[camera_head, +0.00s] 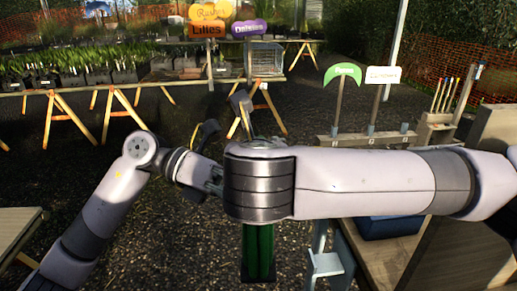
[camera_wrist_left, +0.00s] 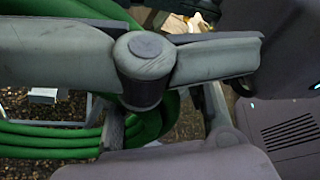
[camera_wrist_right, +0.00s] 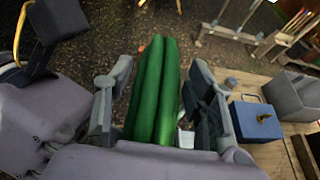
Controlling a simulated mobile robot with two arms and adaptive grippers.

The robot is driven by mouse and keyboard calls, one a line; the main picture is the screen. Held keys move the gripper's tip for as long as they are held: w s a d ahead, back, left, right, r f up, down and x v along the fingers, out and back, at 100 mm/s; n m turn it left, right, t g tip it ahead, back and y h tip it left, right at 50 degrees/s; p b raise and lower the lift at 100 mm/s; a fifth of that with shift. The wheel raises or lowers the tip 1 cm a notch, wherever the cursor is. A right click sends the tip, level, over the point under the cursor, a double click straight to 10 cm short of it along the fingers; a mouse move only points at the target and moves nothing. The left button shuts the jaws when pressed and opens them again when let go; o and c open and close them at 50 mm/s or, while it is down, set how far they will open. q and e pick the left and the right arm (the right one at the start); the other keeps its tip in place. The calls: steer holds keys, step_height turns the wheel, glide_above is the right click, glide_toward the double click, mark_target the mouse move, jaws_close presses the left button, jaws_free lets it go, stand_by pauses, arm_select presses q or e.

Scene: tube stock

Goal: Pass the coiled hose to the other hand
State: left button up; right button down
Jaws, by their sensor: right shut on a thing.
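The green coiled hose hangs upright below my right gripper in the head view (camera_head: 258,252). In the right wrist view the hose (camera_wrist_right: 153,95) sits between the fingers of my right gripper (camera_wrist_right: 160,85), which is shut on it. My left gripper (camera_head: 214,178) is beside the right one in the head view, its fingertips hidden behind the right arm. In the left wrist view the hose loops (camera_wrist_left: 45,140) run in from the left. One edge of the coil lies between the open fingers of my left gripper (camera_wrist_left: 165,115). A grey right gripper linkage crosses in front.
A wooden table with a blue box (camera_head: 390,227) stands at the right. A small blue-grey stand (camera_head: 325,265) is beside it. Plant tables (camera_head: 150,82) are at the back. A wooden table corner (camera_head: 15,225) shows at the left. Gravel lies between.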

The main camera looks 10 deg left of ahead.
arm_select(q)
steer(key=shift+o, duration=1.3)
steer(key=shift+w+a, duration=0.1)
